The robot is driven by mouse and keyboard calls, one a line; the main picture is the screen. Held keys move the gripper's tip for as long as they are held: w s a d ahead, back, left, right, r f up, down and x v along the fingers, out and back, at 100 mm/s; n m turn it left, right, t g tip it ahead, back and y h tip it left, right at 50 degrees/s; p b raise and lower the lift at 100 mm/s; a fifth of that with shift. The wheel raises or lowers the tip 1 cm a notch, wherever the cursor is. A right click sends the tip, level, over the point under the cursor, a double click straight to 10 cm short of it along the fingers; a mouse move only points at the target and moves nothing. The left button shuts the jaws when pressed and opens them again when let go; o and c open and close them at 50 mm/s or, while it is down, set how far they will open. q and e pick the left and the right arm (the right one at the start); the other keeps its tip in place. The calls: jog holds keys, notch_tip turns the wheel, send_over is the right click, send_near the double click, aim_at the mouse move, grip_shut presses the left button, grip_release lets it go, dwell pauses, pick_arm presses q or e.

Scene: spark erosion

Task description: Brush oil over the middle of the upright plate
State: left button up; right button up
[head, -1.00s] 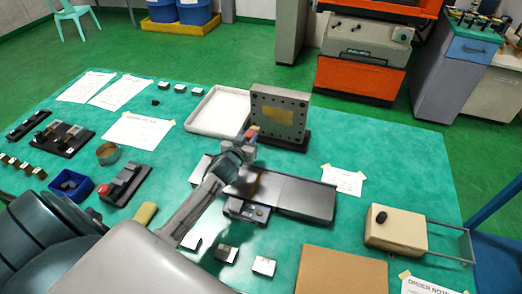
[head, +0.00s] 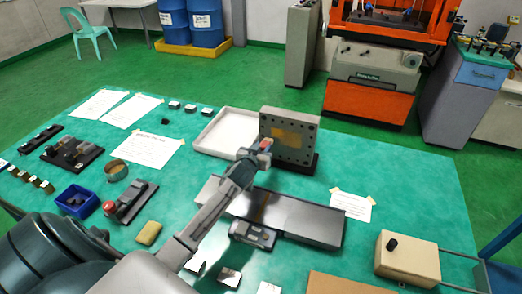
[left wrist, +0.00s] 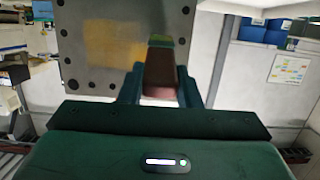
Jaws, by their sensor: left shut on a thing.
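The upright grey plate (head: 304,146) stands on a dark base near the back middle of the table, with holes along its edges. My left gripper (head: 257,156) is shut on a brush (left wrist: 160,72) with a reddish-brown body and a green and yellow end. The brush is in front of the plate's lower left part in the head view. I cannot tell whether its tip touches the plate. My right gripper is not in view.
A white tray (head: 207,143) lies left of the plate. A long grey metal slab (head: 300,221) and a small dark device (head: 253,234) lie in front, below my left arm. A cream box (head: 408,258) stands at the right.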

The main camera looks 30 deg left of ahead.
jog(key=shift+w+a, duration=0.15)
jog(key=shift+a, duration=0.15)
pick_arm(q)
jog(key=shift+x, duration=0.8)
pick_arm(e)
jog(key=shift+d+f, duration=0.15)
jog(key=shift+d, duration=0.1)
pick_arm(q)
jog(key=shift+d+r, duration=0.1)
jog(key=shift+r, duration=0.1)
